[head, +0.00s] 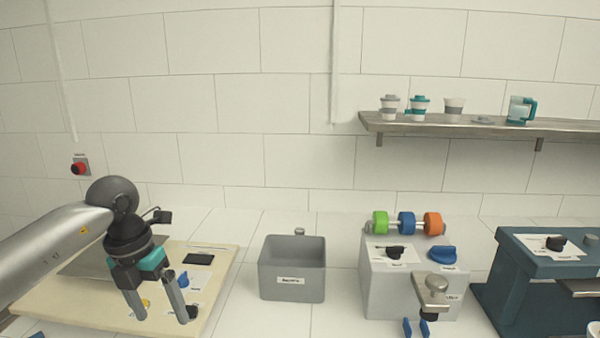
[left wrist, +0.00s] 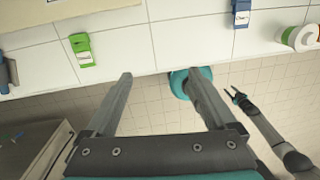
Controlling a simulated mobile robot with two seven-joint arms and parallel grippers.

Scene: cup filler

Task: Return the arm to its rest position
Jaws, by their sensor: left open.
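My left gripper (head: 160,310) is above the beige board at the left of the head view. Its two fingers point down and stand apart, with nothing between them. In the left wrist view the open left gripper (left wrist: 160,90) also shows empty, with the white counter and the floor beyond it. My right gripper is not in the head view. A dark arm with a small gripper (left wrist: 238,97) shows at the right of the left wrist view, likely my right one; its jaw state is too small to tell.
A beige board (head: 215,262) lies under my left gripper. A grey bin (head: 291,285) stands mid-counter. A white machine (head: 385,290) with coloured rollers and a teal machine (head: 530,295) stand to the right. A shelf (head: 480,127) with cups hangs above. Bare counter lies between board and bin.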

